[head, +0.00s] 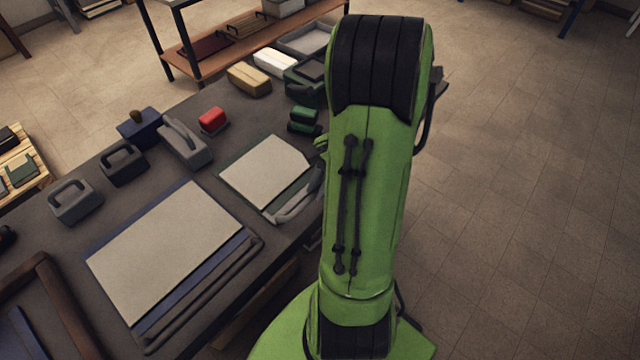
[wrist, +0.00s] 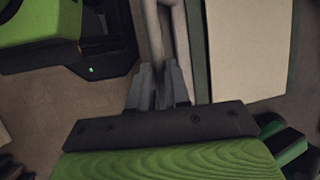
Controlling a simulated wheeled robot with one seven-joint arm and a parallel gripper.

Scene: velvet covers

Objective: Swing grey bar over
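The grey bar (head: 297,207) is a bent rod along the near right edge of the smaller board, which has a green border and a pale sheet (head: 266,172). In the wrist view the grey bar (wrist: 151,32) runs down between the two fingers of my gripper (wrist: 159,78). The fingers are close together, with the bar filling the narrow gap, so my gripper looks shut on it. The pale sheet (wrist: 247,45) and its green edge (wrist: 197,50) are right of the fingers. My arm hides my gripper and part of the board's right side in the head view.
A larger blue-edged board (head: 170,250) with a pale sheet lies nearer on the dark table. Grey (head: 75,200), dark (head: 122,163) and blue (head: 140,127) blocks, plus a red block (head: 212,121), stand behind. Green blocks (head: 303,118) stand beyond the smaller board. Open floor is at right.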

